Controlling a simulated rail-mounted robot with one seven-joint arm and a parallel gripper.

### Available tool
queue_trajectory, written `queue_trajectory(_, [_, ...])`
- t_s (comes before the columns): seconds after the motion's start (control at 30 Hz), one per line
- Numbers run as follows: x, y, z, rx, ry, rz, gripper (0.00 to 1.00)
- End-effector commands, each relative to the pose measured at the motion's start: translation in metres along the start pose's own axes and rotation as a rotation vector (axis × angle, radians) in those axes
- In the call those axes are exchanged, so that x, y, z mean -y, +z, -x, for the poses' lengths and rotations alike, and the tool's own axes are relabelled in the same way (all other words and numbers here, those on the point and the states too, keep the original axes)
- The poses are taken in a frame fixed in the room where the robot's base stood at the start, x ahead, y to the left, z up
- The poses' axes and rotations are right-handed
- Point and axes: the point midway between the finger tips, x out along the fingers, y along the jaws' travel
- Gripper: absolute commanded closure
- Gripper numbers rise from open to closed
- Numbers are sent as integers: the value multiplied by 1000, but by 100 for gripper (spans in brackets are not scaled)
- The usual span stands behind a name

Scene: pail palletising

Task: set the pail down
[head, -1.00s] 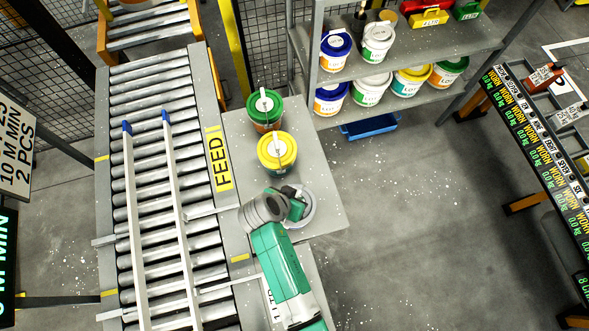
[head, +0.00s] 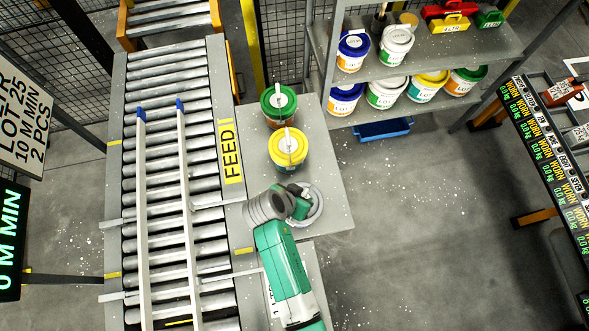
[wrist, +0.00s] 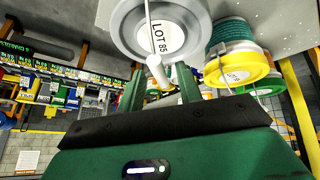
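A pail with a pale grey lid (head: 316,207) is at the near end of the grey table (head: 335,185), partly hidden under my gripper (head: 299,207). In the wrist view, its lid (wrist: 190,38) bears a "LOT 85" label. Its wire handle has a white grip (wrist: 157,72), which lies between the two green fingers of my gripper (wrist: 160,85). I cannot tell whether the fingers press on the grip. Whether the pail's base touches the table is hidden. A yellow-lidded pail (head: 288,147) and a green-lidded pail (head: 278,103) stand behind it on the table.
A roller conveyor (head: 215,255) marked "FEED", with two long white rails, lies left of the table. A shelf rack (head: 440,105) with several pails and tool boxes stands at the back right. Bare floor (head: 420,210) lies right of the table.

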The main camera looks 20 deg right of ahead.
Motion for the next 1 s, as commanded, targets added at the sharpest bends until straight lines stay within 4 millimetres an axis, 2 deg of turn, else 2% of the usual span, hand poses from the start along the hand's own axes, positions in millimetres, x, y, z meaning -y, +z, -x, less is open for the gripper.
queue_trajectory(0.2, [1,0,57,-2,-4,1,65])
queue_trajectory(0.4, [0,0,94,-1,-2,1,65])
queue_trajectory(0.57, [0,0,105,1,-1,1,65])
queue_trajectory(0.87, [0,0,106,0,-2,1,65])
queue_trajectory(0.93, [8,-9,113,-14,-37,3,65])
queue_trajectory(0.97, [15,-18,121,-29,-74,7,65])
queue_trajectory(1.0, [28,-36,137,-61,-146,17,65])
